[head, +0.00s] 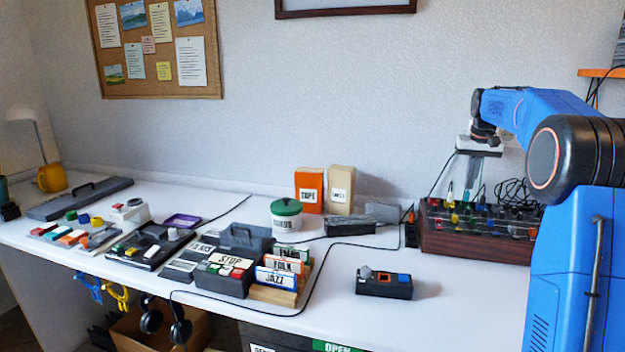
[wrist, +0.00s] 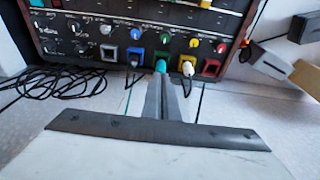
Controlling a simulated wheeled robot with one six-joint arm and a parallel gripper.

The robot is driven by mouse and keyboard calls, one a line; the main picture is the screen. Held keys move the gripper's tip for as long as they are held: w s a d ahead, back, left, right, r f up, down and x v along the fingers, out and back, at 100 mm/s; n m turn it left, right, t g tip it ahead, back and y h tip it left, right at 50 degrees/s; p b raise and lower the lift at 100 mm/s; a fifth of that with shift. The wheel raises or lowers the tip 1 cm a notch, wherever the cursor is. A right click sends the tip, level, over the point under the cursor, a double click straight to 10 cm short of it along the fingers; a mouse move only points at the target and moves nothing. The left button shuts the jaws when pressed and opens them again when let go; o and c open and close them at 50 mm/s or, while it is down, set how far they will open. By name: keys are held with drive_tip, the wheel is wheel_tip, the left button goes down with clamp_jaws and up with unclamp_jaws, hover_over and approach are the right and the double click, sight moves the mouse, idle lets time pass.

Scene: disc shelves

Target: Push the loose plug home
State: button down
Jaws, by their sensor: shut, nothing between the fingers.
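The mixer-like box (head: 470,250) with wooden sides stands at the right of the table; its face of knobs and coloured square sockets (wrist: 211,67) fills the top of the wrist view. A teal plug (wrist: 160,66) is at the green-framed socket, right at my fingertips. A white plug (wrist: 187,69) is at the yellow-framed socket to its right, and a dark plug (wrist: 134,62) at the blue one to its left. I cannot tell how deep each sits. My gripper (wrist: 161,76) is shut and empty, pointing down over the box, its tips touching or nearly touching the teal plug.
Black cables (wrist: 50,85) lie coiled beside the box. A small dark box with buttons (head: 384,284) stands left of it on the table. Tape and card boxes (head: 310,190) stand at the back.

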drive_tip(key=shift+f, duration=1)
idle(1.1)
drive_tip(key=shift+r, duration=3.55)
